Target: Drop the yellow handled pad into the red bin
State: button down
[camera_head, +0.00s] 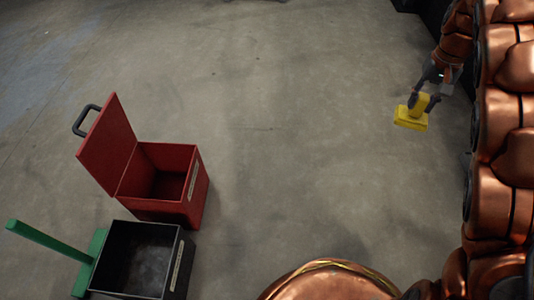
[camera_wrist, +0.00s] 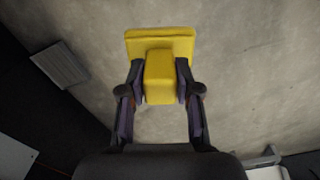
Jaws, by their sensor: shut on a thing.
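The yellow handled pad (camera_head: 411,117) is at the upper right in the head view, a flat block with an upright block handle. My gripper (camera_head: 423,97) is shut on that handle. In the wrist view the pad (camera_wrist: 160,45) sits ahead of my gripper (camera_wrist: 160,85), with both fingers against the sides of its handle. I cannot tell how high it is above the floor. The red bin (camera_head: 199,192) stands at the left of the head view, far from my gripper. Its lid (camera_head: 106,148) with a black handle is up, and its inside looks empty.
A black bin (camera_head: 176,262) stands just in front of the red one, its green lid (camera_head: 90,262) open with a long green bar (camera_head: 45,240) sticking out left. The concrete floor (camera_head: 290,130) between my gripper and the bins is clear. A grey plate (camera_wrist: 60,64) shows in the wrist view.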

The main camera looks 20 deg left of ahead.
aim_at(179, 197)
jog(key=i, duration=0.65)
jog(key=u, duration=3.65)
jog(key=i, duration=0.5)
jog(key=z, duration=0.05)
